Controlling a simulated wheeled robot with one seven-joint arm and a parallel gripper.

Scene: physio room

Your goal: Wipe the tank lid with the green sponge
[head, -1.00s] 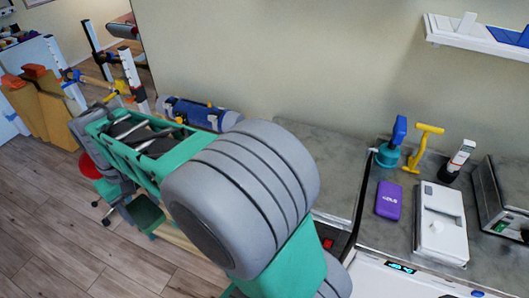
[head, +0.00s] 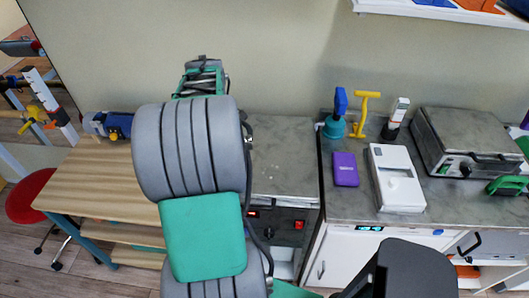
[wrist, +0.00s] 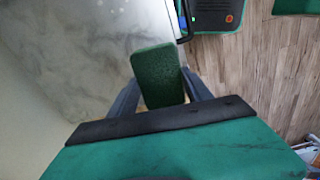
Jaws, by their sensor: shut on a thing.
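The green sponge (wrist: 157,72) is held between the two dark fingers of my gripper (wrist: 158,95) in the wrist view. The grey, mottled top (head: 285,150) of the unit with a red display and red switch looks like the tank lid. A few pale specks show on it. A grey surface (wrist: 75,60) with a whitish patch, likely the same lid, lies below and left of the sponge in the wrist view. The sponge appears above it; contact cannot be told. In the head view my arm hides the sponge and the lid's left part.
Right of the lid, a counter holds a blue-and-teal tool (head: 336,118), a yellow tool (head: 361,112), a purple box (head: 345,169), a white device (head: 396,178) and a grey metal appliance (head: 468,145). A wooden table (head: 95,185) and red stool (head: 27,198) stand left. A shelf (head: 440,12) hangs above.

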